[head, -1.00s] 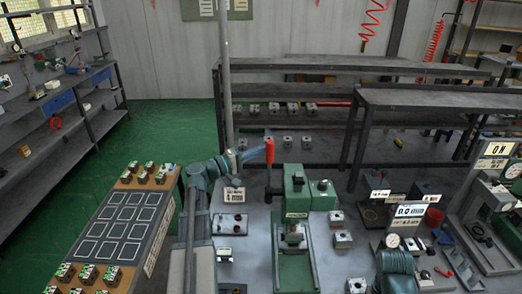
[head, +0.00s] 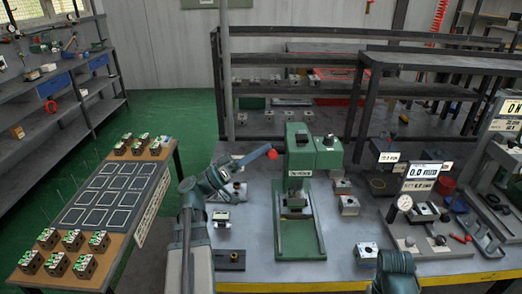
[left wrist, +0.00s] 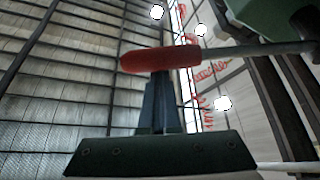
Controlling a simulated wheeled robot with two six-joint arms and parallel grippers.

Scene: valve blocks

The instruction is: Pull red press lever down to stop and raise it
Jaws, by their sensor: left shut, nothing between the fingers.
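The green press (head: 299,165) stands on the bench in the middle of the head view. The red grip of its lever (head: 272,154) shows there as a small round patch left of the press head. My left gripper (head: 263,153) is right beside the grip. In the left wrist view the red grip (left wrist: 160,57) lies crosswise at the tips of the left fingers (left wrist: 160,90), which are shut with nothing between them. The lever's metal rod (left wrist: 245,50) runs from the grip to the right toward the green press head. My right gripper is out of view.
A board with outlined squares and several small blocks (head: 118,195) stands to the left. Small metal blocks (head: 349,204) sit right of the press. A gauge fixture (head: 404,203) and digital displays stand farther right. Dark shelving rises behind the bench.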

